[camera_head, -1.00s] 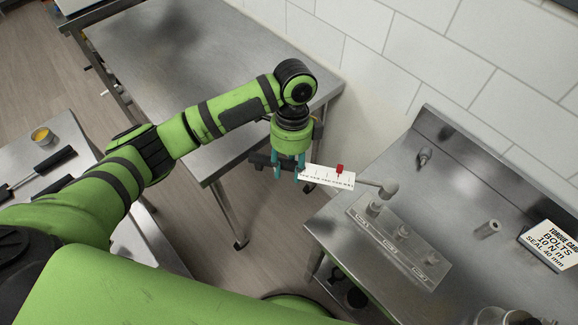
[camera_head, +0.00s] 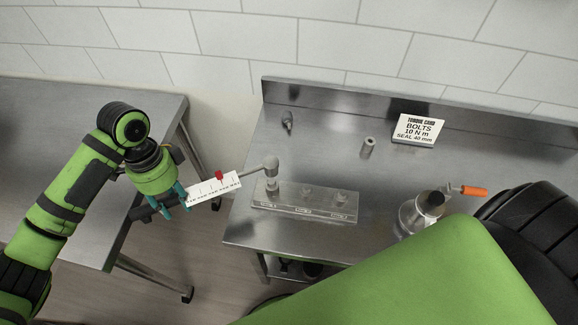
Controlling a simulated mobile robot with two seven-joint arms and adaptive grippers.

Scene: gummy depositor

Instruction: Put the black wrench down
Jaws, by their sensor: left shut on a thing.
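My left gripper (camera_head: 176,198) is shut on the black wrench, around its dark handle (camera_head: 145,211). The wrench has a white scale plate (camera_head: 207,191) with a red pointer (camera_head: 219,175) and a grey shaft. Its round grey head (camera_head: 271,164) appears above or on the left bolt (camera_head: 272,184) of a metal block (camera_head: 304,208); I cannot tell whether they touch. The wrench spans the gap between the two steel tables. My right gripper is not in view.
The left steel table (camera_head: 60,120) looks bare where visible. The right steel table (camera_head: 240,228) holds a torque card (camera_head: 418,129), a small metal cylinder (camera_head: 368,147), a small fitting (camera_head: 288,122) and a metal vessel (camera_head: 412,216) beside an orange-handled part (camera_head: 473,191). A raised back edge borders the wall.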

